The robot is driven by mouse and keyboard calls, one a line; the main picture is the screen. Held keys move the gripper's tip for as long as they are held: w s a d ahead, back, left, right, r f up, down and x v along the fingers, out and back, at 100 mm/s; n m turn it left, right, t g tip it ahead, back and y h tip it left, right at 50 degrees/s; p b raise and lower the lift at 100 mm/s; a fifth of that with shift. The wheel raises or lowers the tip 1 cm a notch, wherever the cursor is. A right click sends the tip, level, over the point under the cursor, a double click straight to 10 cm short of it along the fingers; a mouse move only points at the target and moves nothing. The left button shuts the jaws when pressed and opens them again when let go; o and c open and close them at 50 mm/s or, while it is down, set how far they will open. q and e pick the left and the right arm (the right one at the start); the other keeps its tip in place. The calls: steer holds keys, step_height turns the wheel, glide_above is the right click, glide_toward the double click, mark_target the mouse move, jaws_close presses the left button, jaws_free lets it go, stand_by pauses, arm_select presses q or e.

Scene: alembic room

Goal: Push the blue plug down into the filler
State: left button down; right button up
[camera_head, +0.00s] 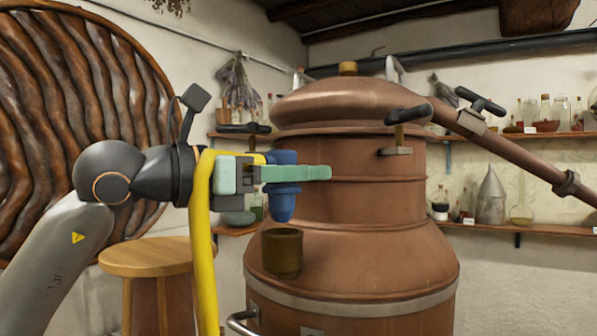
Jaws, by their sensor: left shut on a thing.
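The blue plug (283,206) is held upright in my left gripper (312,172), whose pale green fingers are shut on it. Its tapered lower end points down. The filler (282,255) is a short dark brass-brown open tube on the sloping shoulder of the copper still (360,255). The plug hangs above the filler's mouth, with a small visible gap between them. How well they line up in depth cannot be told from this one view. My right gripper is not in view.
The still's body rises close behind the gripper. A black-handled clamp (400,130) and a copper pipe (530,150) are at the right. A wooden stool (150,257) stands at the lower left. Shelves with bottles (490,195) line the wall.

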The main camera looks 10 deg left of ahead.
arm_select(q)
steer(key=shift+w+f, duration=0.1)
steer(key=shift+c, duration=1.8)
jaws_free()
steer(key=shift+o, duration=0.2)
steer(key=shift+r, duration=0.2)
steer(key=shift+a, duration=0.1)
